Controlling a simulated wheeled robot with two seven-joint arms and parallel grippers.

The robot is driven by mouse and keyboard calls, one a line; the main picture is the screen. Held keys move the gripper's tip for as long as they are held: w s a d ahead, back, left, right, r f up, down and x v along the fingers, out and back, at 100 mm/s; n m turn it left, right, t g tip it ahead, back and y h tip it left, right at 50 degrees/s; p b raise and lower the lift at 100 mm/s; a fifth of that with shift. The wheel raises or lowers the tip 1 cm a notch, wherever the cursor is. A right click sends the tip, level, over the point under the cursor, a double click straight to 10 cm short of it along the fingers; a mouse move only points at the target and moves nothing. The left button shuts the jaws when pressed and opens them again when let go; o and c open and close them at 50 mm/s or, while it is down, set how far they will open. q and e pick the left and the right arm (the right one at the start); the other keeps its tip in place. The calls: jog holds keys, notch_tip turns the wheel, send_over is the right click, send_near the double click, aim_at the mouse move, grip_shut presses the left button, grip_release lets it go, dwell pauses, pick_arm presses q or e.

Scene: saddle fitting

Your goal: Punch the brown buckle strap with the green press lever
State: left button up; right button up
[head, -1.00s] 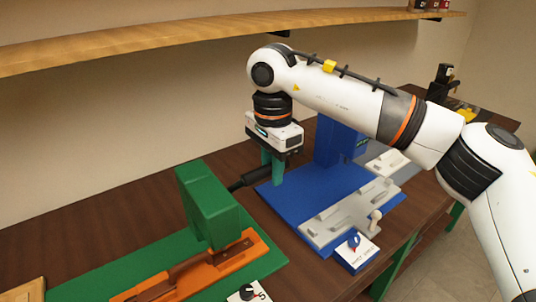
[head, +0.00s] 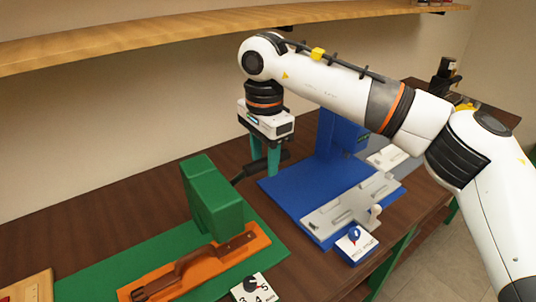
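The green press (head: 214,200) stands on a green base plate at the left of the bench. Its black lever (head: 245,175) sticks out to the right and back from the press. The dark brown buckle strap (head: 195,262) lies along an orange holder (head: 235,255) in front of the press, partly beneath its head. My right gripper (head: 265,162) points down at the lever, its two teal fingers apart with the lever passing at or between them. Whether they touch it I cannot tell. My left gripper is out of view.
A blue fixture (head: 275,190) with grey clamp parts (head: 350,205) stands just right of my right gripper. White dial blocks sit in front of the press (head: 251,289) and the blue fixture (head: 355,246). A wooden shelf (head: 150,45) runs above along the wall.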

jog(key=shift+d, duration=0.3)
jog(key=shift+r+p, duration=2.2)
jog(key=shift+r, duration=0.75)
jog(key=shift+s, duration=0.1)
